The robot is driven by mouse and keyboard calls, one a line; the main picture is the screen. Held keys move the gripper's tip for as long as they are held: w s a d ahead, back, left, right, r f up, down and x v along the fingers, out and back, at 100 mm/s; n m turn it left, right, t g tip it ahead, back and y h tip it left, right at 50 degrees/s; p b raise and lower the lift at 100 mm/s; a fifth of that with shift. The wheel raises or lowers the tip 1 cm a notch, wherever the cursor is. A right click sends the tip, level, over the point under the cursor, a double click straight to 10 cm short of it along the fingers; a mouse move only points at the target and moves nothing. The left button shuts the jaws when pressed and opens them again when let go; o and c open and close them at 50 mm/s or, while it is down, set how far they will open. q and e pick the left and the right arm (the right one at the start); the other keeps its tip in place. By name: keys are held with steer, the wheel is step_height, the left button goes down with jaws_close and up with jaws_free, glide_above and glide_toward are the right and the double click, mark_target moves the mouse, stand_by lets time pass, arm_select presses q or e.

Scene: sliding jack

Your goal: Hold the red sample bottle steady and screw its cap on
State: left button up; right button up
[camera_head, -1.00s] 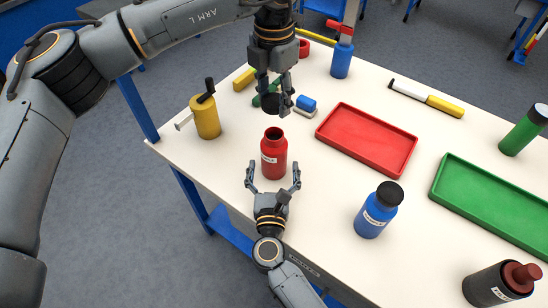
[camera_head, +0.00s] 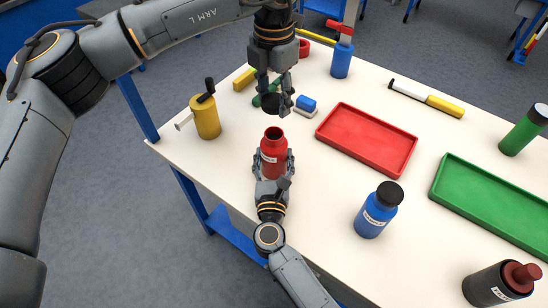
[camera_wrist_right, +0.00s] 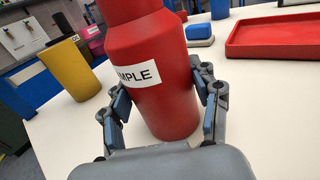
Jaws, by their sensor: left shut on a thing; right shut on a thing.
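The red sample bottle (camera_head: 273,146) stands upright and open-mouthed on the white table. My right gripper (camera_head: 273,165) is shut on its body from the near side. In the right wrist view the red bottle (camera_wrist_right: 155,75) with its "SAMPLE" label sits between the two fingers of the right gripper (camera_wrist_right: 163,100). My left gripper (camera_head: 273,98) points down above the bottle, shut on the black cap (camera_head: 271,103). The cap is held apart from the bottle mouth, above it in the picture, and is partly hidden by the fingers.
A yellow mug-like can (camera_head: 206,117) stands left. A blue-and-white block (camera_head: 306,105) lies behind the bottle. A red tray (camera_head: 368,142), a green tray (camera_head: 490,200) and a blue bottle (camera_head: 376,210) with a black cap are to the right. The table around the red bottle is clear.

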arm_select(q)
glide_toward(273, 146)
steer(key=shift+w+d+f, duration=0.1)
steer(key=shift+w+f, duration=1)
steer(key=shift+f, duration=0.1)
steer(key=shift+f, duration=0.8)
steer(key=shift+f, duration=0.55)
